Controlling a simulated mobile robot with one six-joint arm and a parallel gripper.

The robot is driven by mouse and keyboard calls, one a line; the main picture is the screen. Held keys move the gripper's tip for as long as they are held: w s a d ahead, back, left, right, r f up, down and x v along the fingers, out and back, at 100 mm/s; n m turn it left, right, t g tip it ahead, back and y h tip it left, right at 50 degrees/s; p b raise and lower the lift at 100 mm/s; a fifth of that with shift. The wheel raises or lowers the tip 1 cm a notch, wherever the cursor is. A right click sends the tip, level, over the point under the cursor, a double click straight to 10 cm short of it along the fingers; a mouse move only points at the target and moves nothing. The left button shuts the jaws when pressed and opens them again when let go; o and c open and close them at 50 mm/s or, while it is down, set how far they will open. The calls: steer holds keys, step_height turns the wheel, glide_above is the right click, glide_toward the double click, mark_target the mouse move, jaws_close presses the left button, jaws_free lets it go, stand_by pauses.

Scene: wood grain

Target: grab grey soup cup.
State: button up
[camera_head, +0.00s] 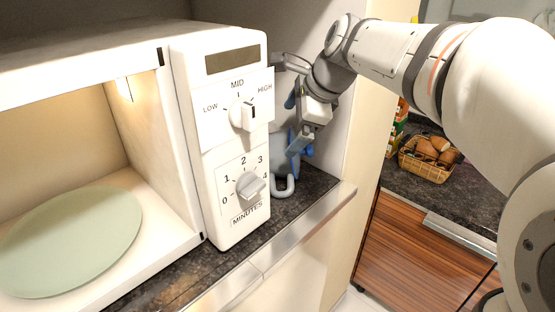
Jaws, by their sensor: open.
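The grey soup cup (279,150) stands on the dark counter to the right of the microwave, partly hidden behind the microwave's front panel and my gripper. Its curved handle (286,190) sticks out low towards the camera. My gripper (297,142) is open, with blue finger pads, and points down at the right side of the cup. One finger overlaps the cup in the picture. I cannot tell whether it touches the cup or whether the cup's wall is between the fingers.
The microwave (222,135) stands open at the left, with a pale green plate (70,240) inside and two knobs on its panel. A wall is close behind and right of the cup. A bread basket (428,164) sits on the farther counter at the right.

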mark_target(282, 140)
steer(key=p+x, duration=0.1)
steer(key=x, duration=0.7)
steer(key=shift+f, duration=0.35)
steer(key=shift+s+d, duration=0.1)
steer(key=shift+r, duration=0.1)
steer(key=c, duration=0.9)
steer(key=shift+o, duration=0.2)
